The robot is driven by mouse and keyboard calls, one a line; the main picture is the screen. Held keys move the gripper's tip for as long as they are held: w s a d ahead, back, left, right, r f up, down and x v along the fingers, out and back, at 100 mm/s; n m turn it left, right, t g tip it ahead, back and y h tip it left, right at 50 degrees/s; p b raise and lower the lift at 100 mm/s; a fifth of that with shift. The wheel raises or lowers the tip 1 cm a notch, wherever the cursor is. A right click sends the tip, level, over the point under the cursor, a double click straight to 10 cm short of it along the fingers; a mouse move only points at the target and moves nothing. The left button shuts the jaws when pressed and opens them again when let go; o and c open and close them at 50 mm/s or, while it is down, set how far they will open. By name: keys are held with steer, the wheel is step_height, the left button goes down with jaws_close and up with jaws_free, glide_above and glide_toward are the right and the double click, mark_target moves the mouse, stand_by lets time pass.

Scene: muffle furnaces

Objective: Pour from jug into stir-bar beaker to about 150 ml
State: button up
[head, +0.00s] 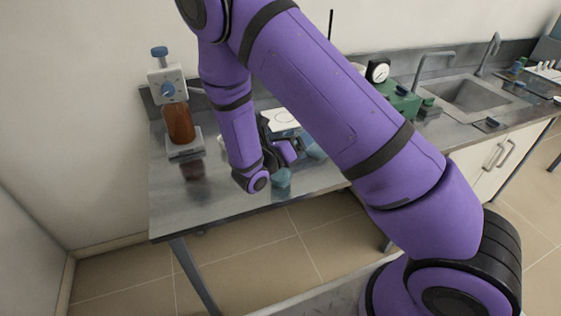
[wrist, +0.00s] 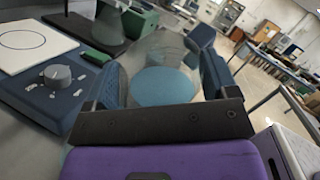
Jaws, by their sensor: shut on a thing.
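The jug (wrist: 164,86) is a clear vessel holding blue liquid. My gripper (head: 284,158) is shut on it, with one dark finger on each side in the wrist view. In the head view the blue liquid (head: 281,182) shows just below my gripper, near the bench's front edge. A stirrer with a white square top (head: 282,119) stands behind my gripper. In the wrist view its top (wrist: 33,46) is at the left, and the visible part is bare. I cannot make out the stir-bar beaker; my arm and the jug hide part of the bench.
A brown bottle with a dispenser (head: 179,122) stands at the left of the steel bench (head: 225,205). The bench's front left is mostly clear.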

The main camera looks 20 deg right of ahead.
steer(key=shift+w+a+f+n+t+h, duration=0.1)
steer(key=shift+f+n+t+h, duration=0.1)
steer(key=shift+n, duration=0.1)
steer(key=shift+a+f+n+t+h, duration=0.1)
steer(key=shift+n+t, duration=0.1)
steer(key=shift+n, duration=0.1)
stand_by(3.0)
steer(key=shift+d+r+m+g+y, duration=0.25)
steer(key=shift+r+m+g+y, duration=0.2)
steer(key=shift+m, duration=0.25)
steer(key=m, duration=0.1)
steer(key=m+g+y, duration=0.1)
steer(key=d+r+m+y, duration=0.1)
steer(key=shift+s+y, duration=0.25)
steer(key=shift+s, duration=0.05)
